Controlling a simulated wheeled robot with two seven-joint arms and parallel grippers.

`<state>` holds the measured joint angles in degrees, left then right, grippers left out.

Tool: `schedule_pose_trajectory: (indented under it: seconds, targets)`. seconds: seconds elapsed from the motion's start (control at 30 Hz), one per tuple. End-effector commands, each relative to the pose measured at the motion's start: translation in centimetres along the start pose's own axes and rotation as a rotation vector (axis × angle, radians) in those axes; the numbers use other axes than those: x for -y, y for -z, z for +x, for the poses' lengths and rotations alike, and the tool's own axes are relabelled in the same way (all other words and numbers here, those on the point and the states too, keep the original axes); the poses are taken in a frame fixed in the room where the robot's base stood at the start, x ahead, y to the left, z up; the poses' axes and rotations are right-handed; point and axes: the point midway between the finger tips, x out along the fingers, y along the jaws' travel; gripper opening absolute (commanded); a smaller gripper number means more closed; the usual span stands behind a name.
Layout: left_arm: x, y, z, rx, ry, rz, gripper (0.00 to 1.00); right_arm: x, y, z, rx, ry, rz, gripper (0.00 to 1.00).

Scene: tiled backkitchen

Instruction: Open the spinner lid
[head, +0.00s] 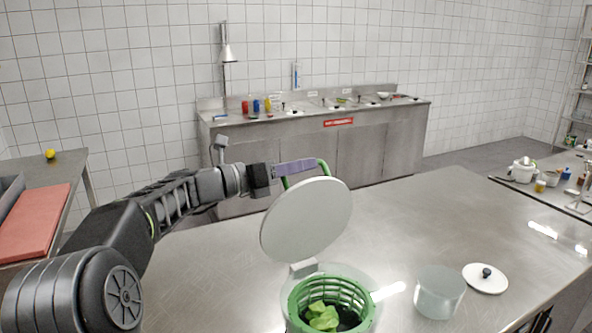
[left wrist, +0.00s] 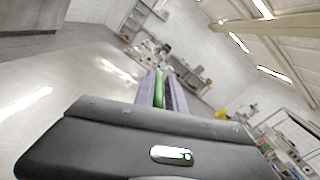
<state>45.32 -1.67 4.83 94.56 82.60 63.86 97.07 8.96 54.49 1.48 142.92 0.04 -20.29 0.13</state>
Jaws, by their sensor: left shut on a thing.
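The spinner lid (head: 307,220) is a pale grey disc, tilted up steeply on a hinge at the back of the spinner. The spinner (head: 331,298) has a green basket inside a clear bowl, and green leaves (head: 323,316) show in it. My left gripper (head: 310,166) is shut on the green lid handle (head: 324,168), at the upper back side of the lid. In the left wrist view the green handle (left wrist: 159,88) lies between the two purple fingers (left wrist: 160,90). My right gripper is not clearly in view.
A clear container (head: 440,292) and a white lid with a dark knob (head: 485,278) stand on the steel table right of the spinner. The table (head: 440,220) behind them is clear. A steel counter (head: 300,165) with bottles stands by the back wall.

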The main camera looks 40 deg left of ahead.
Motion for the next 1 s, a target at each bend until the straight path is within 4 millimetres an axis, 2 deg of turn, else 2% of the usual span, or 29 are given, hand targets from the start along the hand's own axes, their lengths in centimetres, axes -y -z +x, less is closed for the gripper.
schedule_pose_trajectory:
  seconds: [0.1,0.13,0.33,0.67,0.83,1.0]
  targets:
    - [-0.3,0.4,0.0,-0.008,-0.004,-0.004,0.00,0.0,0.0,0.0,0.000,0.000,0.000,0.36]
    - [-0.3,0.4,0.0,-0.008,-0.004,-0.004,0.16,0.0,0.0,0.0,0.000,0.000,0.000,0.36]
    - [-0.2,0.2,0.0,-0.005,-0.003,-0.004,0.33,0.0,0.0,0.0,0.000,0.000,0.000,0.36]
    - [-0.1,0.1,-0.2,-0.002,-0.002,-0.002,0.33,0.0,0.0,0.0,0.000,-0.001,0.000,0.36]
    - [-0.2,0.1,-1.9,-0.001,-0.003,-0.001,0.33,-0.2,0.1,0.5,-0.001,0.000,-0.001,0.36]
    - [-0.2,0.2,-4.7,-0.002,-0.004,0.000,0.33,-0.3,0.1,1.0,-0.003,0.002,-0.002,0.36]
